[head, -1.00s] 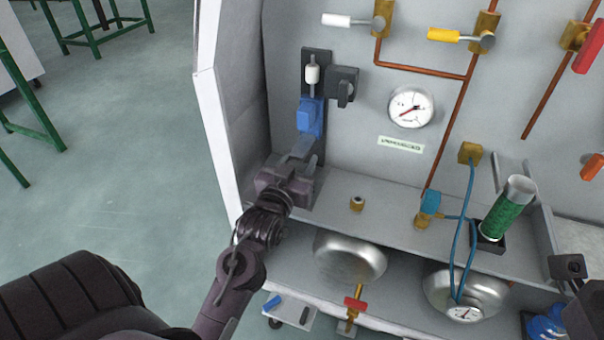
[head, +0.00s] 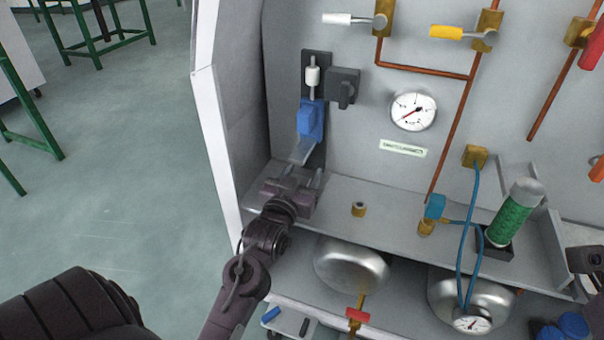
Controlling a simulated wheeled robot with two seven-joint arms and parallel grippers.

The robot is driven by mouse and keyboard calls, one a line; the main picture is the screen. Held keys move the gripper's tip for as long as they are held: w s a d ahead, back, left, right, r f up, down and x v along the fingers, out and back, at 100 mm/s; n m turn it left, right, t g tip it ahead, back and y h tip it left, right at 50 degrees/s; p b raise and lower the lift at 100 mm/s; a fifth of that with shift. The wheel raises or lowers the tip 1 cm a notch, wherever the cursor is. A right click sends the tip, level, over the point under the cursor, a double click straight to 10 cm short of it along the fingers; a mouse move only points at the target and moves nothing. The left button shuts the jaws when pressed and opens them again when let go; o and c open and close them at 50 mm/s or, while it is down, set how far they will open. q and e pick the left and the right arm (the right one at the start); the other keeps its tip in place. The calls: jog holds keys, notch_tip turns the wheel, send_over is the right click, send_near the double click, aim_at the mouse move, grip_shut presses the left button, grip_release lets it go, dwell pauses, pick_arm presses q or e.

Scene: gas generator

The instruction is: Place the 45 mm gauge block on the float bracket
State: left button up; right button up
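A blue block (head: 311,118), which looks like the gauge block, stands upright against the dark float bracket (head: 316,62) on the cabinet's back panel. It appears to rest on the bracket's pale grey ledge (head: 303,150), under the white float (head: 313,76). Its size marking cannot be read. My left gripper (head: 303,174) is just below and in front of the ledge, fingers apart, with nothing visible between them. The blue block is above the fingertips, clear of them. At the right edge a dark part, likely my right gripper (head: 585,260), is cut off, so its fingers cannot be judged.
A gauge (head: 413,112), copper pipes and valves fill the panel. The white cabinet edge (head: 212,130) stands left of my arm.

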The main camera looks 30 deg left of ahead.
pick_arm(q)
jog(key=shift+o, duration=0.9)
